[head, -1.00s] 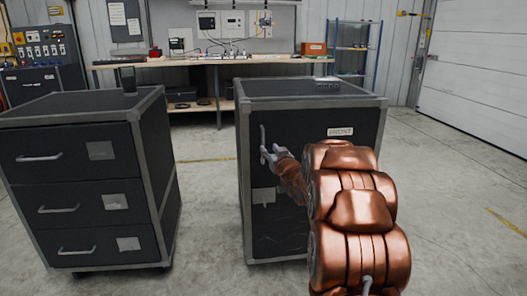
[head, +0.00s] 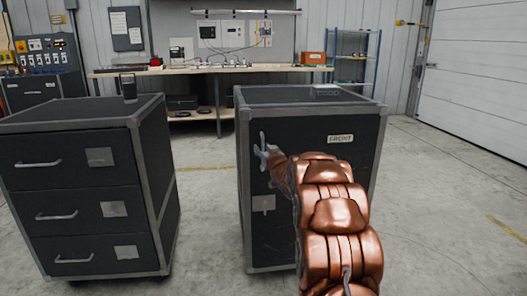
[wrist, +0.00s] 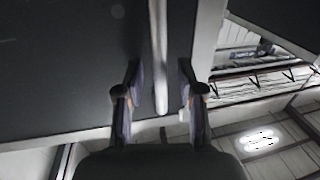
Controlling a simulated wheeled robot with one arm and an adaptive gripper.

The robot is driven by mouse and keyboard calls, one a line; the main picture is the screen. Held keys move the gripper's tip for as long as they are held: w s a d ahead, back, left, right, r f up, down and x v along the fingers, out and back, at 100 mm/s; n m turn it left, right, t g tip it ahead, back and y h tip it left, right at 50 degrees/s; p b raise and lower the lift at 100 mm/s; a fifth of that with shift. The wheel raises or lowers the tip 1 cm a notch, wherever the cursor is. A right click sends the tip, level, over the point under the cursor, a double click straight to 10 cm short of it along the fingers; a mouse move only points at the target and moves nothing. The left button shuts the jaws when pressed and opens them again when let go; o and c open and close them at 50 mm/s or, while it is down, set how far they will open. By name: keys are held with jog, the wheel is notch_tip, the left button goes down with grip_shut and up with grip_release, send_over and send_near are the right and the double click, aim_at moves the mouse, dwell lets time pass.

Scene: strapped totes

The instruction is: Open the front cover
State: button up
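The front cover (head: 330,150) is the dark front panel of the right-hand case, with a FRONT label (head: 340,138) near its top. It looks closed. An upright pale bar handle (head: 262,138) sits near its left edge and also shows in the wrist view (wrist: 159,60). My gripper (head: 265,154) is at the lower part of this handle. In the wrist view my gripper (wrist: 158,88) has its two fingers apart, one on each side of the handle's end, with gaps visible. My copper-coloured arm hides the lower right of the cover.
A small latch plate (head: 263,203) sits below the handle. A dark three-drawer cabinet (head: 75,190) stands to the left, with a floor gap between it and the case. A workbench (head: 210,70) is behind. The floor at right is open.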

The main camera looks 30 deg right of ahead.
grip_shut()
dwell(0.4)
